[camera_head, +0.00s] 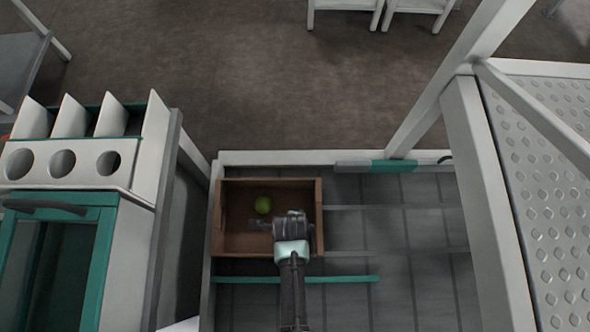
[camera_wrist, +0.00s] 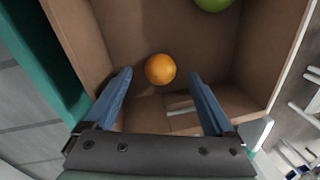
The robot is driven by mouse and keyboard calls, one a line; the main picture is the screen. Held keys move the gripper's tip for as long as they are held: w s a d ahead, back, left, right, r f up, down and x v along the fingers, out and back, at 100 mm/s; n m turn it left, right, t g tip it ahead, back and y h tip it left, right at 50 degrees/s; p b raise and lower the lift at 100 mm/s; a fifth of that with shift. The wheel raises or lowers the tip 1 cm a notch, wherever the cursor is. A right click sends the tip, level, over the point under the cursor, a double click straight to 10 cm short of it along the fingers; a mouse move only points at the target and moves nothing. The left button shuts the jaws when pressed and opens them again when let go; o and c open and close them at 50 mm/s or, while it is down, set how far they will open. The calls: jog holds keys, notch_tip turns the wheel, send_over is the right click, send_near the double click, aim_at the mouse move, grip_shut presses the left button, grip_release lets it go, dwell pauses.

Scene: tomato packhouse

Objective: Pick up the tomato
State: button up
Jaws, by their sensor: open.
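A brown open-topped box (camera_head: 235,244) holds the round fruit; its wall also shows in the wrist view (camera_wrist: 78,32). An orange round fruit (camera_wrist: 160,69), which looks like a tomato, lies on the box floor. A green round fruit (camera_wrist: 213,3) is cut off by the top edge of the wrist view; it shows in the head view (camera_head: 263,205) near the box's middle. My gripper (camera_head: 258,225) is over the box, open, its blue fingers (camera_wrist: 160,77) apart either side of the orange fruit's near side. The orange fruit cannot be made out in the head view.
The box stands at the left of a grey slatted surface (camera_head: 400,225) with a pale rim. The slatted surface right of the box is clear.

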jog(key=shift+w+f, duration=0.2)
jog(key=shift+f, duration=0.9)
jog(key=c, duration=1)
jog(key=shift+r, duration=0.15)
